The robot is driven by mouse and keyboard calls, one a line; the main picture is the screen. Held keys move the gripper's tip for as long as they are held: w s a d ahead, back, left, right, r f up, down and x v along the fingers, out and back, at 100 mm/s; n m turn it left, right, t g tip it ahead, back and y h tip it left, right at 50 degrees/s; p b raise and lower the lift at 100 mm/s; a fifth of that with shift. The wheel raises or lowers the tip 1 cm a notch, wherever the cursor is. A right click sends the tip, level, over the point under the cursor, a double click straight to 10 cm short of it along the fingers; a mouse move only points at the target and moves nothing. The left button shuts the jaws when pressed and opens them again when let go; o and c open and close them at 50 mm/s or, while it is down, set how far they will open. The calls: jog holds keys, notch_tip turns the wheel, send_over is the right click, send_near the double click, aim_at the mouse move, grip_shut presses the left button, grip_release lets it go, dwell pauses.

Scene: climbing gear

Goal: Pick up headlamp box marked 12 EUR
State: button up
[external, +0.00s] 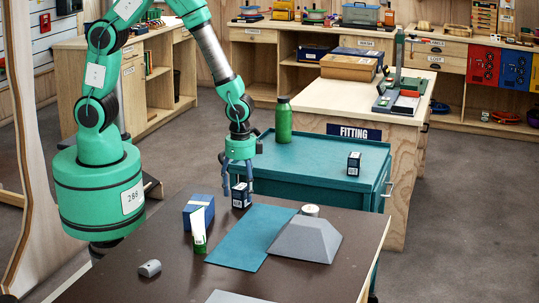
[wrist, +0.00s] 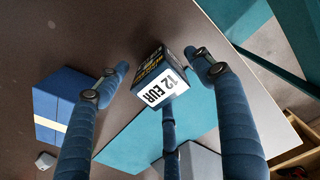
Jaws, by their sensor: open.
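The headlamp box (external: 241,200) is small and dark with a white label. It stands on the dark brown table near the top of a teal mat. In the wrist view the box (wrist: 150,68) shows its white face reading 12 EUR. My gripper (external: 238,178) points down over the box, its blue fingers around the box's upper part. In the wrist view my gripper (wrist: 158,62) is open, with a finger apart from the box on the left and on the right. A third finger is at the label's lower edge; whether it touches, I cannot tell.
A blue box (external: 198,212) stands left of the headlamp box, with a green and white item (external: 199,232) in front. A grey sloped block (external: 306,240) sits on the mat's right side. A similar small box (external: 354,164) stands on the teal cabinet (external: 320,160) behind, with a green bottle (external: 283,121).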

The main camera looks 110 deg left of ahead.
aim_at(242, 186)
jog(key=shift+c, duration=0.3)
jog(key=c, duration=1.3)
jog(key=shift+r+p, duration=0.3)
jog(key=shift+r, duration=0.5)
notch_tip(242, 186, up, 2)
jog(key=shift+r+p, duration=0.25)
jog(key=shift+p, duration=0.15)
jog(key=s+d, duration=0.1)
jog(key=s, duration=0.4)
jog(key=s+d+p, duration=0.1)
jog(key=s, duration=0.4)
jog(key=s+d+r+p, duration=0.1)
jog(key=s, duration=0.4)
jog(key=shift+s, duration=0.35)
